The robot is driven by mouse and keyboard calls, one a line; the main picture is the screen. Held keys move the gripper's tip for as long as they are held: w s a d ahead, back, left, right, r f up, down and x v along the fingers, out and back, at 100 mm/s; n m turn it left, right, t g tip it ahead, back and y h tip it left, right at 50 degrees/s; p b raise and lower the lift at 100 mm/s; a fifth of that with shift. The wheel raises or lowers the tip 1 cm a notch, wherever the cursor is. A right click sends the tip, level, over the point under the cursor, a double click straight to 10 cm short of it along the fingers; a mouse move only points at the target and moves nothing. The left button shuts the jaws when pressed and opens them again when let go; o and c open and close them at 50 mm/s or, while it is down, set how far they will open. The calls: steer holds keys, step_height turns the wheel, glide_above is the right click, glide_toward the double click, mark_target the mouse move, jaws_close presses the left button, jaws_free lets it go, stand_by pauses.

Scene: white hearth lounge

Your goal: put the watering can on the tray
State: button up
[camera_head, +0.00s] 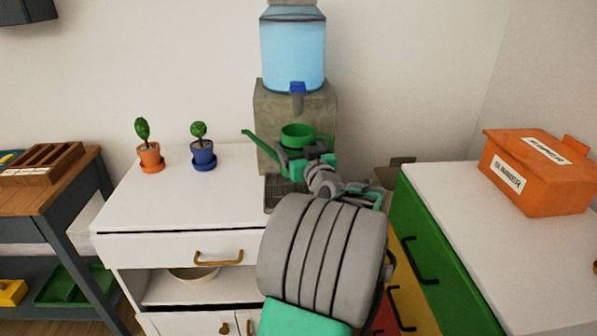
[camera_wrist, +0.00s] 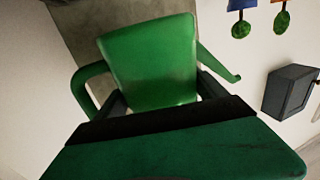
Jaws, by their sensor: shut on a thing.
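The green watering can (camera_head: 298,133) is held in front of the stone-like water dispenser, its thin spout pointing left. It also shows in the wrist view (camera_wrist: 150,62), with its handle on the left and spout on the right. My gripper (camera_head: 306,158) is shut on the can; its dark fingers show on both sides of it in the wrist view (camera_wrist: 160,100). A dark slatted tray (camera_head: 277,192) sits at the foot of the dispenser, below the can. My arm hides its right part. I cannot tell the exact gap between can and tray.
The water dispenser (camera_head: 264,112) stands behind the can. An orange pot (camera_head: 151,162) and a blue pot (camera_head: 203,158) with cacti stand on the white cabinet (camera_head: 135,205). A green tray (camera_head: 75,284) lies on a lower shelf. An orange box (camera_head: 535,175) stands on the right cabinet.

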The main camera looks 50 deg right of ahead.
step_height(320, 180, down, 5)
steer(key=shift+r+b, duration=0.1)
steer(key=shift+b, duration=0.3)
steer(key=shift+f, duration=0.25)
steer(key=o, duration=1.9)
steer(key=shift+r, duration=0.25)
steer(key=v, duration=1.2)
steer(key=shift+f+b, duration=0.2)
steer(key=shift+b, duration=0.1)
